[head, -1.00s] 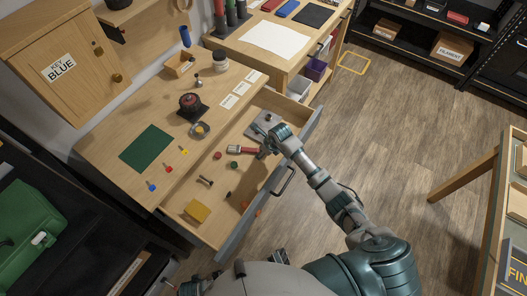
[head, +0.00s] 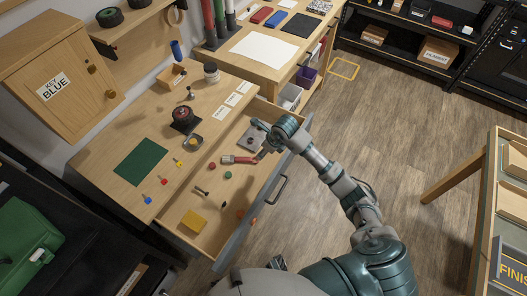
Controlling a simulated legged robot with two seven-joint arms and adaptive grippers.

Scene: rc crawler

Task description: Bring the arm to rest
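My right arm comes in from the lower right and bends at the wrist above the right side of the open drawer (head: 180,243).
The drawer also holds a yellow block (head: 192,222), a grey plate (head: 252,138) and small parts. The workbench (head: 112,184) bears a green mat (head: 141,162) and a black-and-red wheel (head: 183,115). A table (head: 486,185) stands right; open floor (head: 350,120) lies between.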

